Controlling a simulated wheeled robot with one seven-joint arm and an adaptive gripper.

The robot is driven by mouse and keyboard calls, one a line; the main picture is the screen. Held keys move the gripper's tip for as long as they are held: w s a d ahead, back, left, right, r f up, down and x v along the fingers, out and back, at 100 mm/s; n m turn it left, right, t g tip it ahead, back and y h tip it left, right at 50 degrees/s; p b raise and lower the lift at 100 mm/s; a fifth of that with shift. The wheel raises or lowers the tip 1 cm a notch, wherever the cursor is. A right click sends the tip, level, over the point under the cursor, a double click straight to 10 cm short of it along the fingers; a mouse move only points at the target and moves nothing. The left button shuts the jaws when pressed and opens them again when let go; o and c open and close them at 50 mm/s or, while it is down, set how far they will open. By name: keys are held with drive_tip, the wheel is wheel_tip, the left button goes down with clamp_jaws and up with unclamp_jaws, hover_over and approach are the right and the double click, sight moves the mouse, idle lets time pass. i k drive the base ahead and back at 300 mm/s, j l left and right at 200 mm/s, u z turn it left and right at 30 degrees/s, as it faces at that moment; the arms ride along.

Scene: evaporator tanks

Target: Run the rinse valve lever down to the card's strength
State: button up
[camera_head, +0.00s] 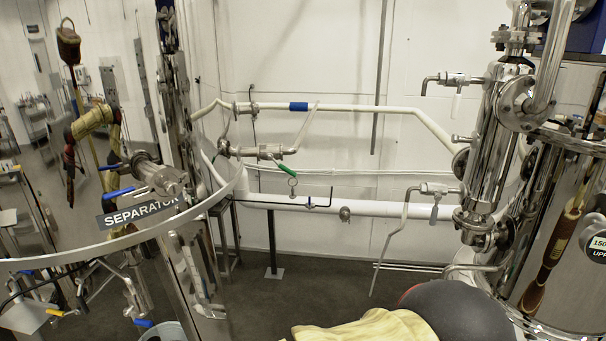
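No lever in view is marked as the rinse valve, so I cannot tell which one it is. A green lever (287,168) hangs tilted from the steel valve on the middle pipe. A blue lever (118,193) sticks out left of a fitting by the separator tank. Pale levers hang at the right column, one high (457,104) and one lower (434,214). A small label (598,246) reading "150" and "UPP", cut off by the edge, is on the right tank. No card with a strength is readable. My gripper is not directly in view; my yellow and dark arm parts show at the bottom.
A shiny tank with a "SEPARATOR" sign (139,213) fills the left and mirrors my arm. A steel tank (562,255) and column (492,140) stand right. White pipes (350,207) cross the back wall. Grey floor (300,300) is clear between the tanks.

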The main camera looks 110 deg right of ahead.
sight(269, 157)
drive_tip(key=z, duration=2)
